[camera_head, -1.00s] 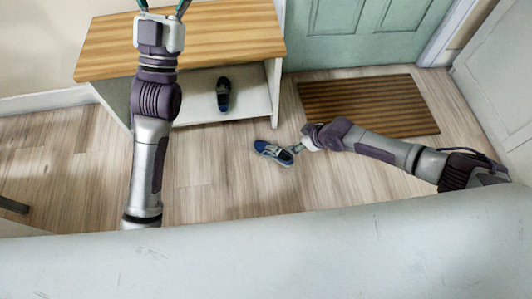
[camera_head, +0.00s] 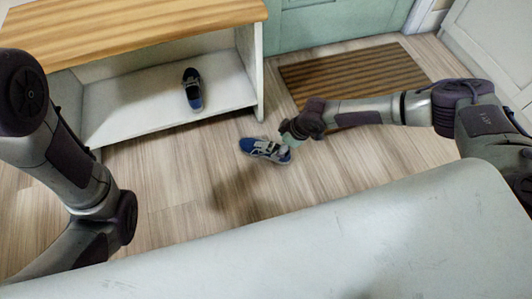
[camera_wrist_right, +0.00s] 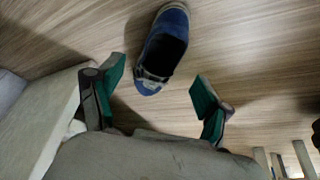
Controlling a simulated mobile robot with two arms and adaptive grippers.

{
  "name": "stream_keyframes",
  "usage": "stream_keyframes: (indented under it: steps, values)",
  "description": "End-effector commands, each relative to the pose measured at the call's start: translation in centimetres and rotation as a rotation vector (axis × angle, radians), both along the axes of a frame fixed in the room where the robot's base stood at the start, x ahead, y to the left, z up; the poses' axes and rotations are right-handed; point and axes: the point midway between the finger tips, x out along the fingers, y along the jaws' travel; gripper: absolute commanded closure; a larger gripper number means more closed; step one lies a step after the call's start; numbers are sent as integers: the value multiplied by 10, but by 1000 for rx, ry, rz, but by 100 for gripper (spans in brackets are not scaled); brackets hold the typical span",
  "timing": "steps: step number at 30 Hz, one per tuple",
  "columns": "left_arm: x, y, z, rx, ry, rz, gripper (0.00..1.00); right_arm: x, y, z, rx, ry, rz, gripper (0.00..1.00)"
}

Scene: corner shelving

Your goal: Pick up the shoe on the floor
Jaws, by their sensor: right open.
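A blue shoe with a white sole (camera_head: 258,148) lies on the wooden floor in front of the white shelf unit. It also shows in the right wrist view (camera_wrist_right: 168,36), lengthwise beyond the fingertips. My right gripper (camera_head: 285,150) is right at one end of the shoe in the head view. In the right wrist view the green-padded fingers (camera_wrist_right: 158,78) are wide apart and empty, with the near end of the shoe roughly centred between and just ahead of them. Contact cannot be told. My left arm is at the left of the head view, but its gripper is out of sight.
A similar blue shoe (camera_head: 193,92) stands on the lower shelf (camera_head: 135,98) of the white unit with a wooden top (camera_head: 130,28). A brown striped mat (camera_head: 350,72) lies before the green door (camera_head: 335,22). Floor left of the floor shoe is clear.

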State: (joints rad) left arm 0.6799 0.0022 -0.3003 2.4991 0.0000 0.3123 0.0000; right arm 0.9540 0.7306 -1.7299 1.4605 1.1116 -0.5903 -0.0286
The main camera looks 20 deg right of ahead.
Motion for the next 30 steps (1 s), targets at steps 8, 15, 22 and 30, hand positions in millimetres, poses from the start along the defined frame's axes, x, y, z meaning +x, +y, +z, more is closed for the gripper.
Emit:
stream_keyframes:
  steps: [8, 15, 22, 30]
  values:
    - [-4, 0, -11, 0, -12, 1, 26, 5, 6, -18, -1, -1, 1, 22]
    - [-4, 0, -42, 0, -12, 1, 26, 11, 13, -42, -1, -3, 2, 22]
    - [-4, 0, -66, 2, -12, 0, 26, 17, 21, -64, -1, -2, 0, 22]
    - [-4, 0, -63, 1, -11, 0, 26, 17, 21, -61, -1, -1, 0, 27]
